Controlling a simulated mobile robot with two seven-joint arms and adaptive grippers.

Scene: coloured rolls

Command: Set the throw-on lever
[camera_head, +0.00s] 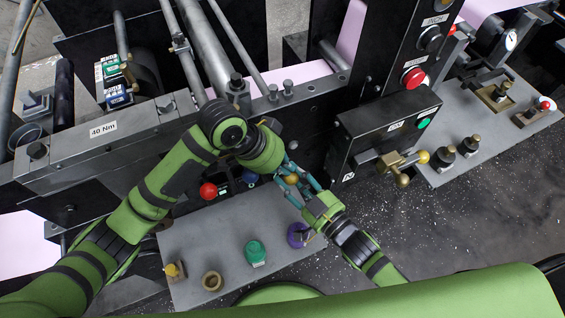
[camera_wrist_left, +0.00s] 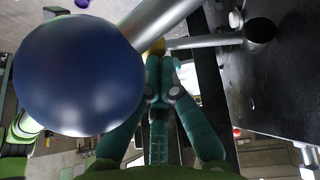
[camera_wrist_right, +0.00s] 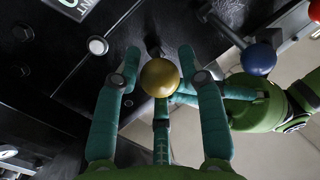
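A lever with a yellow ball knob (camera_head: 291,179) stands at the machine's front, between my two grippers. In the right wrist view the knob (camera_wrist_right: 160,78) sits between the spread fingers of my right gripper (camera_wrist_right: 158,62); firm contact cannot be told. My left gripper (camera_head: 284,164) comes from the upper left; its fingertips nearly meet beside the yellow knob in the left wrist view (camera_wrist_left: 162,62). Whether they pinch anything is hidden. A blue ball knob (camera_wrist_left: 78,75) is close to the left wrist camera. A red ball knob (camera_head: 208,190) stands further left. Which lever is the throw-on one carries no readable label.
A grey panel (camera_head: 220,230) in front carries yellow, brown, green and purple controls. A black box (camera_head: 385,130) with a green button and a brass lever with yellow ball (camera_head: 422,157) stands to the right. Rollers and pink web lie behind. Dark floor is clear at lower right.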

